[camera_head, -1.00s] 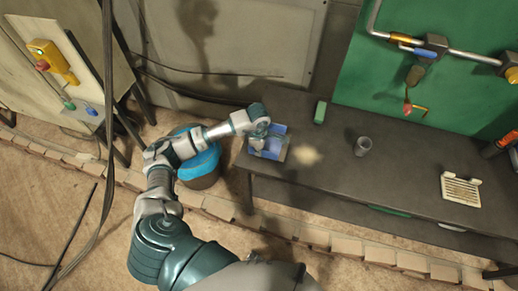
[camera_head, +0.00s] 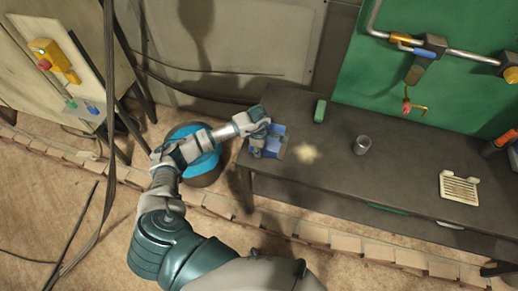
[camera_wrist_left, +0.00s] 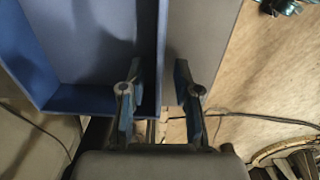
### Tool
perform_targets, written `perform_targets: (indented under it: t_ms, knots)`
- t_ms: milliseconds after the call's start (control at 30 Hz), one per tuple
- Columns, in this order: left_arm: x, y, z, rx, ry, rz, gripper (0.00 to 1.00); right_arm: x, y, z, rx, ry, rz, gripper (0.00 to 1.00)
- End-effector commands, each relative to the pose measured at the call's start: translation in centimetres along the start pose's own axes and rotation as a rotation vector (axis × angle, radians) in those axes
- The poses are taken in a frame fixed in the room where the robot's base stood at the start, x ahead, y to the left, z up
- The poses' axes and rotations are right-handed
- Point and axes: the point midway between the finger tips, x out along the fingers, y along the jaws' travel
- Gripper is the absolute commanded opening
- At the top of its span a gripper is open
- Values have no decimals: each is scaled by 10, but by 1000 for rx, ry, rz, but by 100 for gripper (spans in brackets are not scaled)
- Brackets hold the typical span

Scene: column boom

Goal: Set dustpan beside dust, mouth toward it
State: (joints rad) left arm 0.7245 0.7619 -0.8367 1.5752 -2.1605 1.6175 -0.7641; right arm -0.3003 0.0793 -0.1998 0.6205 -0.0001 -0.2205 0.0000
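The blue dustpan (camera_head: 281,142) lies at the left end of the dark bench. A pale dust patch (camera_head: 307,153) lies just to its right, a small gap away. I cannot clearly tell which way the mouth faces in the head view. My left gripper (camera_head: 258,144) is down at the dustpan and hides part of it. In the left wrist view the dustpan (camera_wrist_left: 95,35) fills the top left; the fingers (camera_wrist_left: 160,85) stand apart with an upright blue wall between them and visible gaps beside it. My right gripper is not in view.
On the dark bench (camera_head: 320,178) stand a grey cup (camera_head: 362,145), a green block (camera_head: 320,111) and a cream slotted tray (camera_head: 459,187). A blue-and-black bucket (camera_head: 205,165) stands on the floor left of the bench. A green panel with pipes rises behind.

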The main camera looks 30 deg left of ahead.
Motion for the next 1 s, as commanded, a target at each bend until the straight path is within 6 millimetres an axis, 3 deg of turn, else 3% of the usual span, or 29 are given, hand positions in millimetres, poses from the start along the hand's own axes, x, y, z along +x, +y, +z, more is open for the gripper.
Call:
perform_targets:
  t_ms: [167,267,700,1000]
  knots:
    - [-5,1,0,0,-1,2,31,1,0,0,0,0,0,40]
    - [-18,1,0,0,-1,4,31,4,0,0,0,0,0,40]
    - [-107,1,0,1,-2,4,31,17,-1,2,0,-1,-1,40]
    - [-121,0,0,-1,-1,0,31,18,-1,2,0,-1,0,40]
